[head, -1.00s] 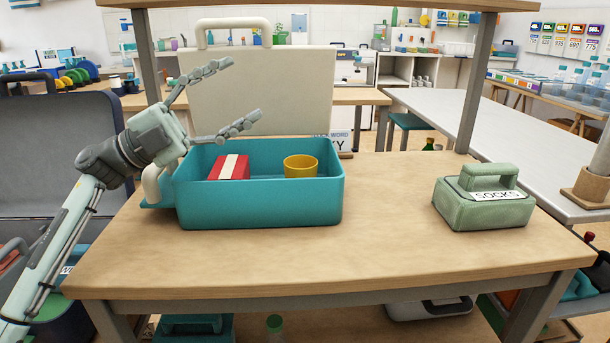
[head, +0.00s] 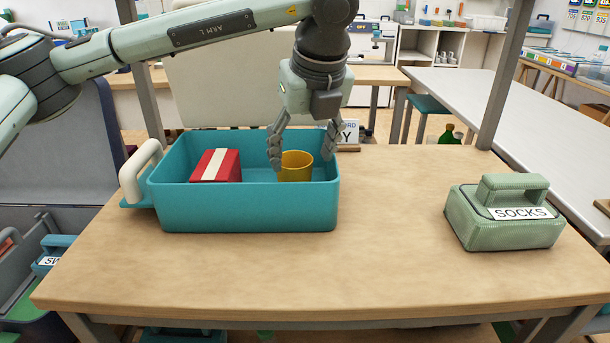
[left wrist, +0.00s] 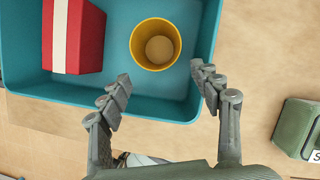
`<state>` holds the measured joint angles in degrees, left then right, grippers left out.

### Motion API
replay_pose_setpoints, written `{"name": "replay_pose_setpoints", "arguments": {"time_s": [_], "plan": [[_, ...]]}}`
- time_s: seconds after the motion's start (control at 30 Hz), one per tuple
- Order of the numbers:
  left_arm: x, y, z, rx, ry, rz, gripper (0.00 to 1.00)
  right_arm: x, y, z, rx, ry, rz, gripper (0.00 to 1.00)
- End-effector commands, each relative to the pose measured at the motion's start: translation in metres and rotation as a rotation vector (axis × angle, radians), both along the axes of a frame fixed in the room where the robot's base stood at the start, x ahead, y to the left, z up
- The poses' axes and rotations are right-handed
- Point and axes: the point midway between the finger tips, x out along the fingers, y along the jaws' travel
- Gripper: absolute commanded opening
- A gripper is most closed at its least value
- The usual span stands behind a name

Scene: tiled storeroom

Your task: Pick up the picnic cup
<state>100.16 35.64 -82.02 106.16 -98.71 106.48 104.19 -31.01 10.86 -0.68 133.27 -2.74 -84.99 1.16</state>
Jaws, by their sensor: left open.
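The picnic cup, a yellow cup (head: 296,166), stands upright in the right part of a teal open case (head: 245,212) on the wooden table. In the left wrist view the cup (left wrist: 155,44) shows its open mouth and empty inside. My left gripper (head: 303,163) points down over the case, with its fingers open and spread to either side of the cup in the head view. In the left wrist view the fingertips (left wrist: 160,76) are apart, and the cup lies beyond them, not gripped. My right gripper is not in view.
A red box with a white stripe (head: 216,166) lies in the case left of the cup. The case's pale lid (head: 215,100) stands open behind. A green SOCKS case (head: 505,213) sits at the right of the table (head: 390,215). The table between them is clear.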

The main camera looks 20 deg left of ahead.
Motion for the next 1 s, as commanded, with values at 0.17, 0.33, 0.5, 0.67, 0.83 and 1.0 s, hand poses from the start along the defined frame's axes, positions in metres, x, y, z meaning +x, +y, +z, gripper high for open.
{"name": "replay_pose_setpoints", "arguments": {"time_s": [0.17,0.33,0.5,0.67,0.83,1.0], "plan": [[0.005,0.004,-0.009,0.029,-0.019,0.029,0.64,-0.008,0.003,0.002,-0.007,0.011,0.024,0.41],[0.010,0.010,-0.026,0.026,-0.018,0.029,0.64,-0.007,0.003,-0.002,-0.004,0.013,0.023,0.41],[0.018,0.019,-0.046,0.026,-0.017,0.028,0.64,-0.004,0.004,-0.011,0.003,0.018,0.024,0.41],[0.024,0.024,-0.066,0.025,-0.016,0.026,0.64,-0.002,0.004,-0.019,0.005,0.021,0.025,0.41],[0.026,0.025,-0.071,0.024,-0.018,0.025,0.64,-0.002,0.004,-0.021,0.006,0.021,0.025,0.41],[0.026,0.025,-0.071,0.024,-0.018,0.025,0.60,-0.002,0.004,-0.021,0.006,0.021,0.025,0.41]]}}
